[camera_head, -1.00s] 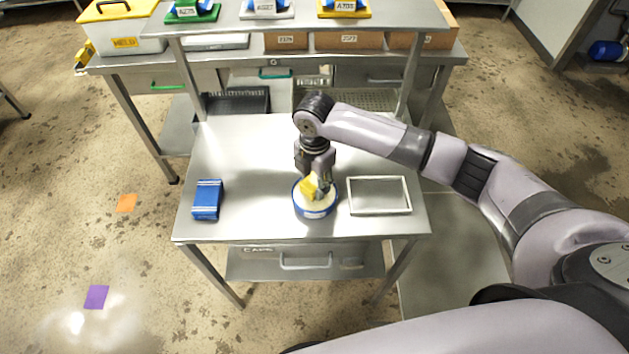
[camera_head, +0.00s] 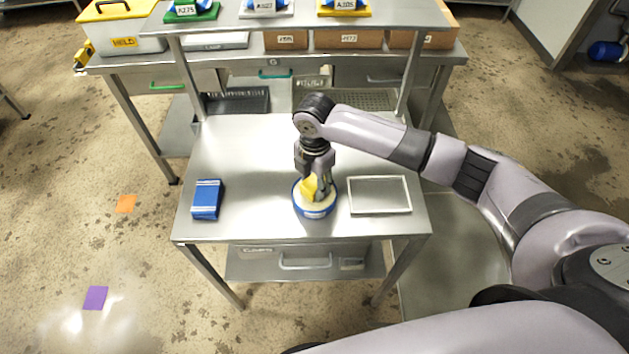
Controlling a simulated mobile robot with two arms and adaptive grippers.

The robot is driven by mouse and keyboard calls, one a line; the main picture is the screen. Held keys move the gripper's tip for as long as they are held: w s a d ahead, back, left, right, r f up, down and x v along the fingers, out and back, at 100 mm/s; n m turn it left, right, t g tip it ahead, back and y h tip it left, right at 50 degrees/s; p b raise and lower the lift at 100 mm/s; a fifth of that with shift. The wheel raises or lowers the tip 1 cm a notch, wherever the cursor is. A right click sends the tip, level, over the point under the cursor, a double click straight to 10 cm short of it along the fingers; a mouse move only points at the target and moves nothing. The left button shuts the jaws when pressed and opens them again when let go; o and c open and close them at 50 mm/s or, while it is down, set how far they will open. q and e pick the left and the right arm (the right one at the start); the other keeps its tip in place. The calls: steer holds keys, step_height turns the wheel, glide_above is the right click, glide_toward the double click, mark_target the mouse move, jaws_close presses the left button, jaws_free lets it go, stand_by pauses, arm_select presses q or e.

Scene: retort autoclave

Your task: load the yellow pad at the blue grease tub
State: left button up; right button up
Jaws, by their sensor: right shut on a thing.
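The blue grease tub (camera_head: 315,212) stands on the steel table (camera_head: 260,150), with pale grease showing in its open top. My right gripper (camera_head: 318,190) points down over the tub and is shut on the yellow pad (camera_head: 309,188). The pad is tilted and its lower end is at the grease, inside the tub's rim; the fingers hide part of it. I cannot tell how deep it reaches. My left gripper is not in view.
A blue box-like block (camera_head: 207,200) lies left of the tub. A shallow white-rimmed tray (camera_head: 380,195) lies close to its right. A raised shelf (camera_head: 300,20) with labelled parts stands behind. The table's middle left is clear.

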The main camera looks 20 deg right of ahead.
mark_target(315, 182)
steer(key=shift+f, duration=0.4)
steer(key=shift+s+f, duration=0.1)
stand_by(2.0)
step_height(315, 182, up, 7)
steer(key=p, duration=0.8)
stand_by(0.4)
stand_by(0.5)
